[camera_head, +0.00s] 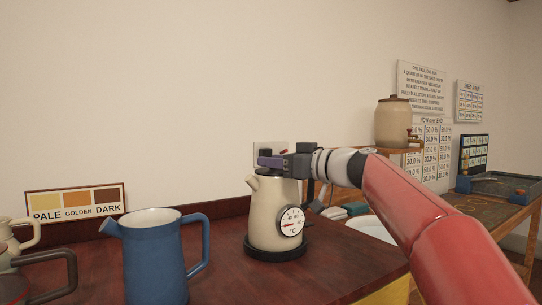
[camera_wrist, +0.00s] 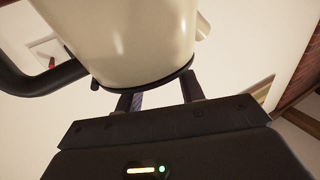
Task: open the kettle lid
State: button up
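The cream kettle (camera_head: 270,212) stands upright on a dark round base (camera_head: 275,249) on the dark red counter, with a round temperature dial on its front. Its spout points left. My gripper (camera_head: 271,161) is at the top of the kettle, reaching in from the right. In the wrist view the kettle body (camera_wrist: 125,40) fills the top, with its dark rim and black handle (camera_wrist: 38,82) visible. The two fingers (camera_wrist: 160,96) are apart, but their tips are hidden behind the rim. The lid is mostly hidden by my gripper, and I cannot tell whether the fingers hold it.
A colour card (camera_head: 76,202) leans at the back. A beige dispenser (camera_head: 392,124) stands on a shelf at right. The counter right of the kettle is partly clear.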

jog(key=shift+w+a, duration=0.35)
jog(key=shift+a, duration=0.2)
grip_shut()
jog(key=shift+d+r+m+b, duration=0.1)
jog(key=shift+d+m+b, duration=0.05)
jog(key=shift+m+b, duration=0.45)
jog(key=shift+w+r+t, duration=0.1)
jog(key=shift+r+t, duration=0.15)
jog(key=shift+t, duration=0.05)
grip_release()
jog(key=shift+d, duration=0.1)
